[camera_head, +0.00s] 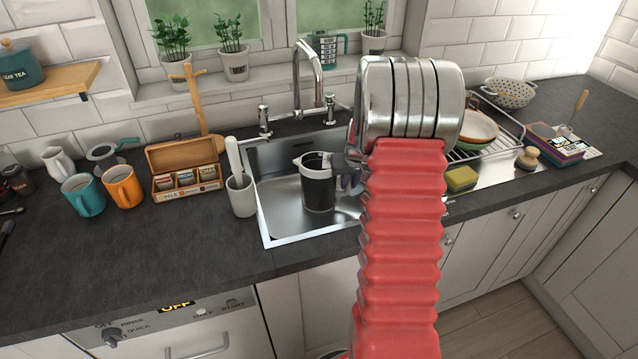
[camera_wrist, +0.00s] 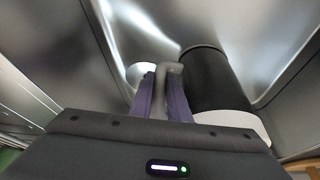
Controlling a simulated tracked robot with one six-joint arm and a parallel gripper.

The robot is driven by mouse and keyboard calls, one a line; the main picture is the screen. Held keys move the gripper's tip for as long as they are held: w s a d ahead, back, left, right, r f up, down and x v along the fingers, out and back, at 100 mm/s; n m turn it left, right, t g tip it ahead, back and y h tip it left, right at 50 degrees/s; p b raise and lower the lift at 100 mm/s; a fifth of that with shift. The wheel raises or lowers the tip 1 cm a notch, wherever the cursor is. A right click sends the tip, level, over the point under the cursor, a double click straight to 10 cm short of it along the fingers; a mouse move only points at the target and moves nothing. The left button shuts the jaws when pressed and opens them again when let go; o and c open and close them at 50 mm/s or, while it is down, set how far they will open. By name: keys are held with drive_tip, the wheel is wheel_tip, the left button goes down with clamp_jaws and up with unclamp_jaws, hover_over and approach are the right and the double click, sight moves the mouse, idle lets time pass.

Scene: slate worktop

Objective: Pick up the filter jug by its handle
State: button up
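The filter jug (camera_head: 318,190) has a dark body, a white rim and a grey handle. It stands upright in the steel sink (camera_head: 280,208). My gripper (camera_head: 348,178) is low in the sink, on the right side of the jug where its handle is. In the wrist view the two purple fingers of my gripper (camera_wrist: 162,97) are close together on either side of the grey handle (camera_wrist: 172,70), with no clear gap. The dark jug body (camera_wrist: 212,82) is just right of them. In the head view my arm partly hides the fingers.
The tap (camera_head: 308,75) rises behind the jug. A white utensil pot (camera_head: 241,195) stands left of the sink, beside a wooden tea box (camera_head: 182,155) and mugs. A dish rack (camera_head: 490,150) and a yellow sponge (camera_head: 461,179) are to the right.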

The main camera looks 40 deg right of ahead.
clamp_jaws()
idle(1.1)
drive_tip(key=shift+r, duration=0.1)
wheel_tip(320, 180, up, 10)
idle(0.6)
idle(0.5)
